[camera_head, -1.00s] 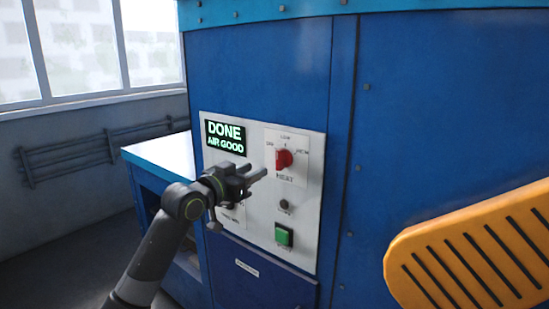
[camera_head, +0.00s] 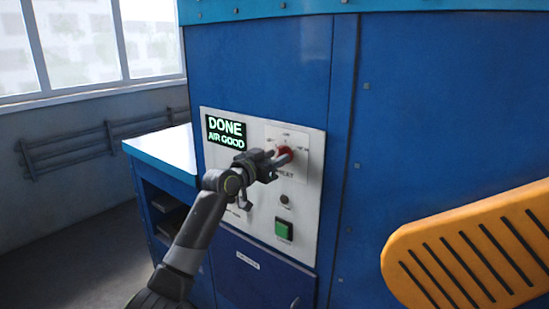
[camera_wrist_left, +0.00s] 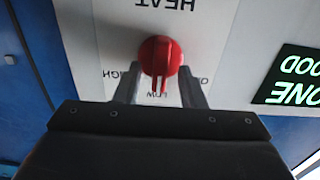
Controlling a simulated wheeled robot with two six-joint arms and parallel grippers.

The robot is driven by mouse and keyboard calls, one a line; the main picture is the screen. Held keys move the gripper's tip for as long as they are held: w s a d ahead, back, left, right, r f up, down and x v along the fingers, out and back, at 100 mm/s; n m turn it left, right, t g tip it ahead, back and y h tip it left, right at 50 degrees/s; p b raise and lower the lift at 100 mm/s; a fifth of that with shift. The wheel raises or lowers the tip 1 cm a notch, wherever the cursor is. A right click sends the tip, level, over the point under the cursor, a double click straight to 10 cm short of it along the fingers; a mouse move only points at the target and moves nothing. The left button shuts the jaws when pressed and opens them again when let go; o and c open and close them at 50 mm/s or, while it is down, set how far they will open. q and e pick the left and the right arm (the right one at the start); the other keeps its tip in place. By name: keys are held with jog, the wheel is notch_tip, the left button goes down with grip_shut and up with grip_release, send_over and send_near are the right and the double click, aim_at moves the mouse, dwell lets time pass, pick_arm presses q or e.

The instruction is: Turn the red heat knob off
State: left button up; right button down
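The red heat knob (camera_head: 285,151) sits on the white control panel (camera_head: 312,190), partly covered by my left gripper in the head view. In the left wrist view the red knob (camera_wrist_left: 160,57) is clear, and its raised ridge points at the LOW mark. This view is upside down, with HIGH partly covered on the left and the OFF mark largely hidden on the right. My left gripper (camera_head: 284,157) is open at the knob. Its fingers (camera_wrist_left: 161,74) stand one on each side of it; firm contact cannot be told. My right gripper is out of view.
A display (camera_head: 226,132) reads DONE, AIR GOOD. Below the knob are a small dark button (camera_head: 285,199) and a green button (camera_head: 284,230). A light-blue-topped bench (camera_head: 165,150) stands left of the blue cabinet. An orange slotted panel (camera_head: 480,250) is at the lower right.

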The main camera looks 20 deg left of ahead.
pick_arm(q)
grip_shut()
jog(key=n+p, duration=0.2)
jog(key=n, duration=0.1)
jog(key=shift+a+r, duration=0.1)
jog(key=n+p, duration=0.3)
jog(key=shift+a+n, duration=0.1)
jog(key=shift+n, duration=0.3)
jog(key=shift+f+n+p, duration=0.15)
jog(key=shift+n+p, duration=0.65)
jog(key=shift+n, duration=0.5)
jog(key=shift+f+n+p, duration=0.1)
jog(key=shift+n+p, duration=0.7)
jog(key=shift+n, duration=0.5)
